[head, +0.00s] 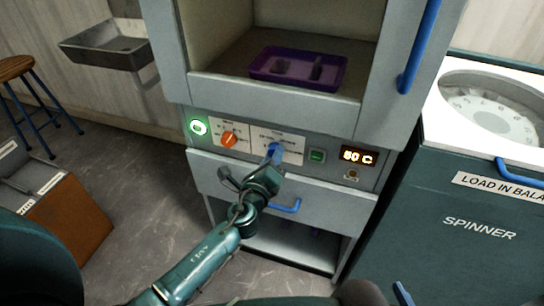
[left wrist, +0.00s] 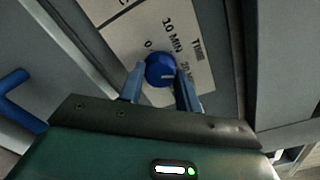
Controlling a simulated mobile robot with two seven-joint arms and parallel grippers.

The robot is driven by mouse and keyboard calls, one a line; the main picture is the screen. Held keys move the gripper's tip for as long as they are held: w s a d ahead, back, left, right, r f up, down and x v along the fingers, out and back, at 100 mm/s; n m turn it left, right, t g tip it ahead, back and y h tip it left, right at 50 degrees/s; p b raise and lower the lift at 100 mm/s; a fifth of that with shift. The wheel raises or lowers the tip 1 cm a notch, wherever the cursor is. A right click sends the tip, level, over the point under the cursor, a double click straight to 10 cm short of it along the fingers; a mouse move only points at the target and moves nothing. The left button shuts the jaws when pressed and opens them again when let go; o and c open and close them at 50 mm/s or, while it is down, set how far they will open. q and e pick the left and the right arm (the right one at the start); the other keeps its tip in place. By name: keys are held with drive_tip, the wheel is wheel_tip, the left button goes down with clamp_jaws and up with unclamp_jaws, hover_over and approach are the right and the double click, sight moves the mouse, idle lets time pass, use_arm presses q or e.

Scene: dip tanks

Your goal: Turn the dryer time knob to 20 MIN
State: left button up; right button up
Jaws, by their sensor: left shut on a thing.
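The dryer time knob (head: 275,150) is blue and sits on a white label plate on the dryer's control panel. In the left wrist view the blue knob (left wrist: 160,69) has a short white mark pointing right, roughly towards the "20 M" lettering (left wrist: 186,72), which a finger partly hides. The "0" and "10 MIN" labels (left wrist: 172,36) show above it. My left gripper (head: 272,160) is at the panel, its two fingers (left wrist: 160,82) on either side of the knob, shut on it. My right gripper is not in view.
An orange knob (head: 229,139) and a lit green button (head: 198,127) are left of the time knob. A green switch (head: 317,155) and a "60 C" display (head: 357,156) are right. A blue drawer handle (head: 285,207) is below. The spinner (head: 480,200) stands at the right.

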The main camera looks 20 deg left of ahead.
use_arm(q)
drive_tip(key=shift+r+m, duration=0.1)
drive_tip(key=shift+m, duration=0.4)
use_arm(e)
drive_tip(key=shift+w, duration=0.2)
use_arm(q)
drive_tip(key=o, duration=0.8)
drive_tip(key=shift+o, duration=0.8)
use_arm(e)
drive_tip(key=shift+s+f, duration=0.1)
drive_tip(key=shift+s, duration=0.05)
use_arm(q)
drive_tip(key=s, duration=1.3)
drive_tip(key=shift+b, duration=0.35)
use_arm(e)
drive_tip(key=shift+d+r, duration=0.15)
drive_tip(key=shift+r, duration=0.25)
use_arm(q)
drive_tip(key=shift+a, duration=0.1)
use_arm(e)
drive_tip(key=shift+f, duration=0.1)
